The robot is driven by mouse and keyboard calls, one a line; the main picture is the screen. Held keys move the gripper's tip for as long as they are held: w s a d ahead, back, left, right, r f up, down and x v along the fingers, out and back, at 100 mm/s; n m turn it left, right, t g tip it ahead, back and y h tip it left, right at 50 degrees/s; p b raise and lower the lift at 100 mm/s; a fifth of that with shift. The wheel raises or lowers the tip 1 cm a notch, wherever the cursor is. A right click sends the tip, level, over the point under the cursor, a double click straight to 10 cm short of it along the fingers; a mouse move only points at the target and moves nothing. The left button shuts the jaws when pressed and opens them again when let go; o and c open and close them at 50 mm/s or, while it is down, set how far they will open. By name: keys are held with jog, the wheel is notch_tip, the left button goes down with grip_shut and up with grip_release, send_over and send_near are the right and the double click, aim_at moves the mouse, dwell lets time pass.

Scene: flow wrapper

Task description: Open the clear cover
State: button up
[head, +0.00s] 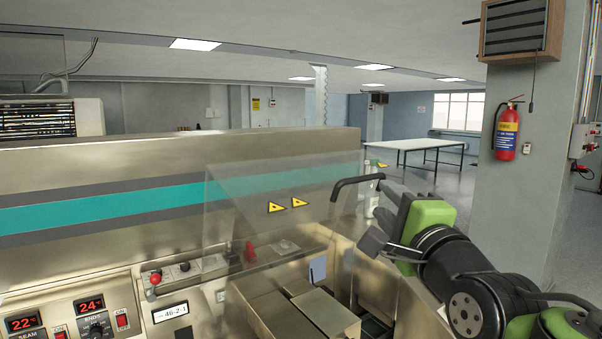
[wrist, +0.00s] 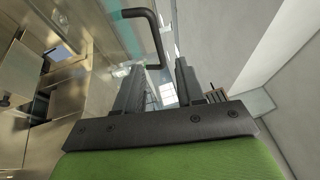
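The clear cover (head: 235,210) is a see-through box shape with yellow warning triangles, over the metal parts on the right of the machine. Its black bar handle (head: 346,184) sticks out at its upper right. In the wrist view the handle (wrist: 155,30) shows as a bent bar ahead of the fingertips, its lower end lining up with the gap between them. My gripper (head: 373,212) is just right of and below the handle, open and empty. Its two dark fingers (wrist: 157,80) are apart in the wrist view. I cannot tell whether either touches the handle.
The machine front (head: 110,275) has red displays, switches and a red knob (head: 155,278) at lower left. Metal blocks (head: 300,310) lie under the cover. A pillar (head: 535,150) with a fire extinguisher (head: 507,130) stands at right. A white table (head: 430,144) is far behind.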

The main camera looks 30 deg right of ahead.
aim_at(367, 180)
jog(key=x, duration=0.3)
jog(key=p+x, duration=0.1)
jog(key=x, duration=0.3)
jog(key=p+x, duration=0.1)
jog(key=x, duration=0.3)
jog(key=shift+d, duration=0.45)
jog(key=shift+s+a, duration=0.1)
jog(key=shift+c, duration=0.9)
grip_shut()
jog(key=shift+f, duration=0.1)
